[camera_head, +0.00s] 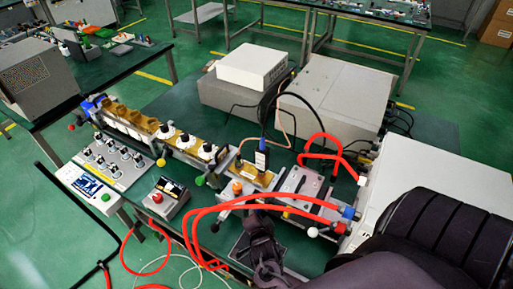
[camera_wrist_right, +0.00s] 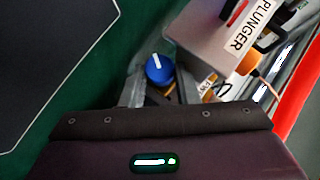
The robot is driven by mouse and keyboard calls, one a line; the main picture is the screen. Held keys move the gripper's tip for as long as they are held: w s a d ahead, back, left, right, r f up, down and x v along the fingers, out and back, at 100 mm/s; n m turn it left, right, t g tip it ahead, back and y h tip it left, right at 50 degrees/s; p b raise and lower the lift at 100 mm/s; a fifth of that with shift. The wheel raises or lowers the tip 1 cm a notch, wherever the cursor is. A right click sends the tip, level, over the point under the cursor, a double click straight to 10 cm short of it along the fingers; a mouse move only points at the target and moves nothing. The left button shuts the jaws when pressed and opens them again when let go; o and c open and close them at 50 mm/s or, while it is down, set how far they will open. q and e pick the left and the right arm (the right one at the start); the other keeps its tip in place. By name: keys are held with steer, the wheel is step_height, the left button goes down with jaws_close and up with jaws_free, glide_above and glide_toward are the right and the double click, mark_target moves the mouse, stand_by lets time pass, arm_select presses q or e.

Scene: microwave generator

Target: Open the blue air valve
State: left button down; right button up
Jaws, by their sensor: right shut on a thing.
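The blue air valve (camera_wrist_right: 159,68) shows in the right wrist view as a round blue knob with a white mark. My right gripper (camera_wrist_right: 160,86) is shut on it, with the grey fingers on either side of the knob. In the head view my right gripper (camera_head: 260,222) reaches in from the lower right to the front of the long apparatus, and it hides the knob there. My left gripper is not in view.
Red hoses (camera_head: 205,225) loop close to my right gripper. A box with a PLUNGER label (camera_wrist_right: 225,40) and an orange knob (camera_wrist_right: 248,63) stand beside the valve. A small box with a red button (camera_head: 160,197) is to the left.

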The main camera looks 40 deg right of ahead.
steer(key=o, duration=1)
